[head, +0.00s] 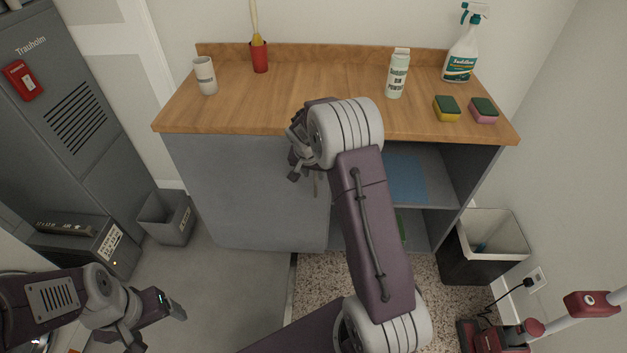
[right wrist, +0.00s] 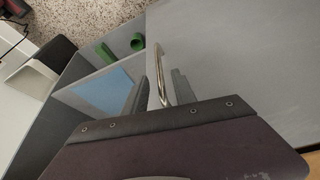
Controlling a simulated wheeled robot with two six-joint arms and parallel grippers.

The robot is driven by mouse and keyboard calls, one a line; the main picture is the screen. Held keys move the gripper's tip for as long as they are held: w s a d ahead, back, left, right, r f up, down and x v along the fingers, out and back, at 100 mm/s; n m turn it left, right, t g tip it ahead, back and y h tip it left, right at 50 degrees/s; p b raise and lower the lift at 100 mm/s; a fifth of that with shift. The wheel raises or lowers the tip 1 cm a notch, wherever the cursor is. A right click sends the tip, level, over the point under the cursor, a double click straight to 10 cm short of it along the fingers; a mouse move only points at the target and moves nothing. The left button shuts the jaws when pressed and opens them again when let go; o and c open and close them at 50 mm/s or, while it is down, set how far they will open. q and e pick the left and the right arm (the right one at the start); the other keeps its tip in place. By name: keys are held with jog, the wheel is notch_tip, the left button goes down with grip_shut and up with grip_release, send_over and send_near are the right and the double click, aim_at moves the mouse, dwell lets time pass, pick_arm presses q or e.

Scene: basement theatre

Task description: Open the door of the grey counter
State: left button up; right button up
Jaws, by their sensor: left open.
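The grey counter (head: 476,165) has a wooden top. Its flat grey door (head: 245,190) covers the left half of the front and looks shut; the right half is an open shelf bay. The metal bar handle (right wrist: 158,70) stands near the door's edge beside the bay. My right gripper (head: 302,165) is at the door's upper right part. In the right wrist view its fingers (right wrist: 160,92) are apart, one on each side of the handle, with gaps visible; contact cannot be told. My left gripper (head: 158,328) is open and empty, low at the left, away from the counter.
On the top stand a cup (head: 205,75), a red holder (head: 259,56), a powder can (head: 397,73), a spray bottle (head: 461,54) and two sponges (head: 447,108). A blue sheet (head: 405,178) lies in the bay. Bins stand left (head: 167,217) and right (head: 482,247). Grey lockers (head: 60,90) stand left.

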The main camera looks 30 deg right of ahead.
aim_at(315, 177)
jog(key=x, duration=0.6)
jog(key=shift+b, duration=0.4)
grip_shut()
dwell(0.9)
